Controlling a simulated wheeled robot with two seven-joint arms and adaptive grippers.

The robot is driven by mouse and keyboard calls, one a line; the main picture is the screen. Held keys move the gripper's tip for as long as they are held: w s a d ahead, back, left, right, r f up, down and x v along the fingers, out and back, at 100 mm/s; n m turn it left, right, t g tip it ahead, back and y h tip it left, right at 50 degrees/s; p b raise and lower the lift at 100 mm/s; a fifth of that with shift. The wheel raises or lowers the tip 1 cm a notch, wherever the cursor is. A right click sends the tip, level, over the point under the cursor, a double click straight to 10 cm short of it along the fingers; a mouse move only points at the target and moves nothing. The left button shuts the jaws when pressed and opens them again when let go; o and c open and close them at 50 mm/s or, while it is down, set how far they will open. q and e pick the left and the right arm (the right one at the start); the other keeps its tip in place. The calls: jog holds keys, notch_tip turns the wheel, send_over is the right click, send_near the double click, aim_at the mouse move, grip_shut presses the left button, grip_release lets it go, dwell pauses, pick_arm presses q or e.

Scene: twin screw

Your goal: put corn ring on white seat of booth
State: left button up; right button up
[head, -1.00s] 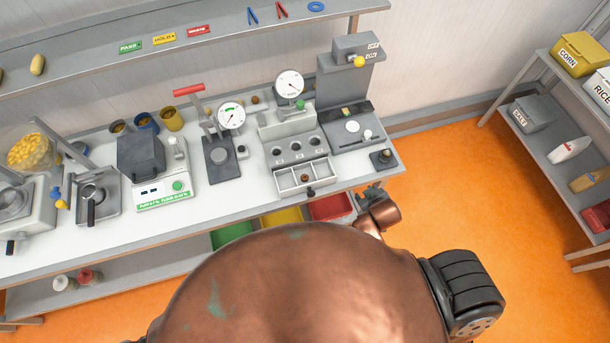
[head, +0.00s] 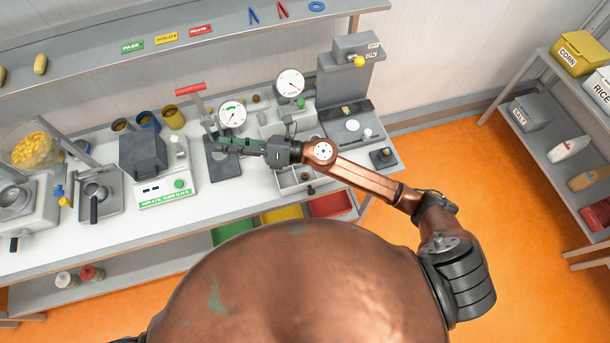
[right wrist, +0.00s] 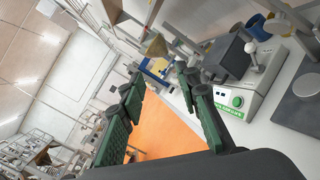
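The booth (head: 348,75) is a grey stand with an OFF/ON switch and a yellow knob at the back right of the bench in the head view. A round white disc, seemingly its seat (head: 352,126), shows bare on its base. A small brown ring-like piece (head: 305,176), perhaps the corn ring, lies in the white drawer tray; its kind is too small to tell. My right gripper (head: 226,142) is left of the tray, over the grey press plate. Its green fingers stand apart in the right wrist view (right wrist: 155,88), with nothing between them. My left gripper is out of view.
My right forearm crosses above the tray and partly hides the grey block with round holes (head: 272,120).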

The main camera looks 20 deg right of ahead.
jog(key=s+a+f+n+g+h, duration=0.2)
jog(key=s+f+n+g, duration=0.15)
jog(key=f+n, duration=0.25)
jog(key=n+g+h, duration=0.4)
jog(key=n+h, duration=0.5)
jog(key=h, duration=0.5)
send_over(305, 175)
jog(key=shift+t, duration=0.25)
jog(key=f, duration=1.5)
jog(key=shift+s+f, duration=0.25)
jog(key=shift+f, duration=0.05)
jog(key=shift+d+f+p, duration=0.25)
jog(key=shift+d+p, duration=0.05)
jog(key=shift+p, duration=0.05)
jog(key=shift+a+f, duration=0.1)
jog(key=shift+f, duration=0.8)
jog(key=shift+w+a+f+p, duration=0.1)
jog(key=shift+f+p, duration=0.55)
jog(key=shift+f, duration=0.75)
jog(key=shift+w+f+p, duration=0.1)
jog(key=shift+f+p, duration=0.55)
jog(key=shift+f, duration=0.7)
jog(key=shift+c, duration=0.4)
